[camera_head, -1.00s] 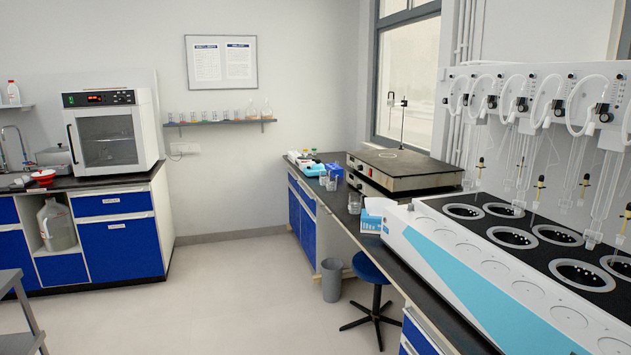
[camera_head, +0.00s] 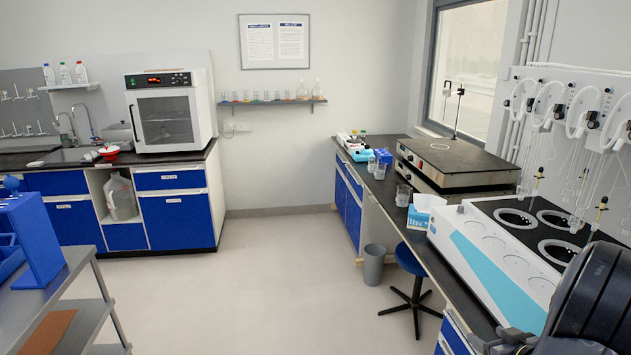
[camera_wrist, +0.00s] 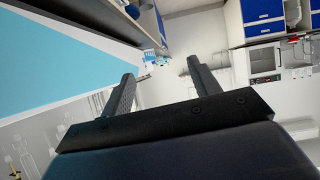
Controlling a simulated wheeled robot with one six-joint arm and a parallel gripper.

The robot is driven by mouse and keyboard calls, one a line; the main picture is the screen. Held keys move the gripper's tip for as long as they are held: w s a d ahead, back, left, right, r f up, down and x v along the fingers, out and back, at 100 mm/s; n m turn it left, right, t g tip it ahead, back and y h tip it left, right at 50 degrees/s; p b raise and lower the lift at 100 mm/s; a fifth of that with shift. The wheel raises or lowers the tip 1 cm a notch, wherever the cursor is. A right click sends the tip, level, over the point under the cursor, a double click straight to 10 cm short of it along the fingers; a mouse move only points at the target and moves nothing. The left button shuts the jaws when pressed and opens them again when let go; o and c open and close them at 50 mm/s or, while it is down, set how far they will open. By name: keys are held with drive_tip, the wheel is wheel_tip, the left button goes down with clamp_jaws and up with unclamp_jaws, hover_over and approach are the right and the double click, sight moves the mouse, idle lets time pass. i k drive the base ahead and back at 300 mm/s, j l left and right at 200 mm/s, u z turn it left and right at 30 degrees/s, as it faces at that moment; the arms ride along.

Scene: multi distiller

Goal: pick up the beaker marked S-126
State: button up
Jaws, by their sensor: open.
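Two small clear glass beakers stand on the dark right-hand bench: a nearer beaker (camera_head: 403,196) beside the white and blue box, and a farther beaker (camera_head: 380,171) near the blue rack. Their markings are too small to read, so I cannot tell which is S-126. My gripper (camera_wrist: 160,72) is open and empty in the wrist view, its two dark fingers apart. It is in the air, well away from the beakers.
A black-topped hotplate (camera_head: 455,160) and the white distiller (camera_head: 500,245) stand on the right bench. A blue stool (camera_head: 411,260) and grey bin (camera_head: 374,265) stand before it. A metal cart (camera_head: 60,290) is at left. The middle floor is clear.

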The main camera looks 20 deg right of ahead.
sight(373, 165)
drive_tip(key=i+j, duration=0.1)
drive_tip(key=i, duration=0.35)
drive_tip(key=i+j+z, duration=0.1)
drive_tip(key=i, duration=0.4)
drive_tip(key=i+j, duration=0.1)
drive_tip(key=i, duration=0.35)
drive_tip(key=i+j+z, duration=0.1)
drive_tip(key=i+z, duration=0.25)
drive_tip(key=i, duration=1.35)
drive_tip(key=i+l+u, duration=0.4)
drive_tip(key=i+l, duration=0.85)
drive_tip(key=l, duration=0.1)
